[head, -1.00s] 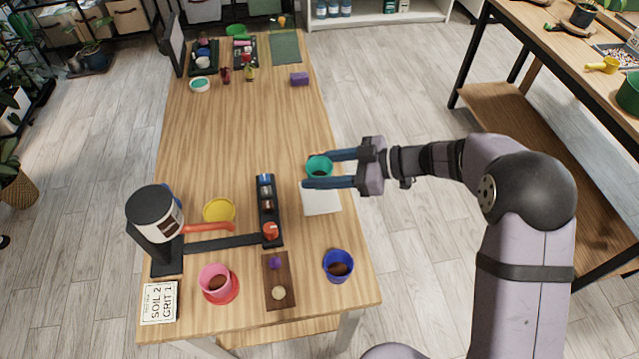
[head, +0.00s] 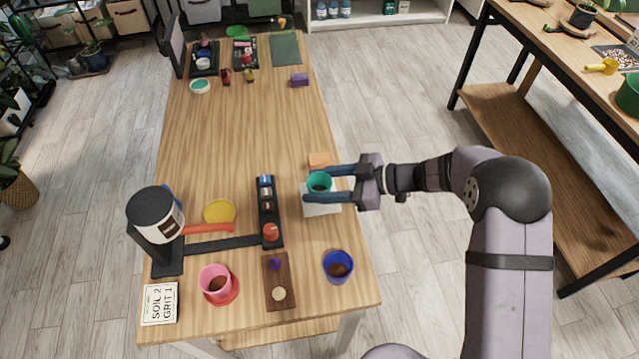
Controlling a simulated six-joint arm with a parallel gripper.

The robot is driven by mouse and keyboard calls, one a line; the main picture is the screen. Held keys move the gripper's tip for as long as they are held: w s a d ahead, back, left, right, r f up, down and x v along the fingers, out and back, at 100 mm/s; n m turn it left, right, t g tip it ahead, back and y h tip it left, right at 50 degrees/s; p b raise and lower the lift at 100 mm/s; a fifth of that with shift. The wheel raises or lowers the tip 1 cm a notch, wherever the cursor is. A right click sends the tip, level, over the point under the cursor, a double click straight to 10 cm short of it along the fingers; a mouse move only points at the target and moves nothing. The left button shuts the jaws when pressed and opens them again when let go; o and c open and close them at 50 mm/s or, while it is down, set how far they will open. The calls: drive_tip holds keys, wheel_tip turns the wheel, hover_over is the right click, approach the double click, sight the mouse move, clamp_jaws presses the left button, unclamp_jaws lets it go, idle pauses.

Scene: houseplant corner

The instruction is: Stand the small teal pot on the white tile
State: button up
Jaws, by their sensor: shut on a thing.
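My gripper reaches in from the right and is shut on the pot. The pot is over the far part of the white tile (head: 322,209), which lies near the table's right edge. I cannot tell whether the pot's base touches the tile. The pot and fingers hide part of the tile.
An orange block (head: 319,160) lies just behind the pot. A black rack (head: 268,212) with small items stands left of the tile. A blue pot (head: 338,266) and a pink pot (head: 215,283) stand in front. The table's middle back is clear.

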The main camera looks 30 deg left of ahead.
drive_tip(key=shift+f, duration=0.1)
drive_tip(key=o, duration=1)
drive_tip(key=shift+o, duration=0.2)
drive_tip(key=shift+w+d+r, duration=0.1)
drive_tip(key=shift+r, duration=0.1)
drive_tip(key=b+v, duration=0.1)
drive_tip(key=v, duration=1)
drive_tip(key=shift+d+r, duration=0.25)
drive_tip(key=shift+d, duration=0.1)
drive_tip(key=shift+w, duration=0.15)
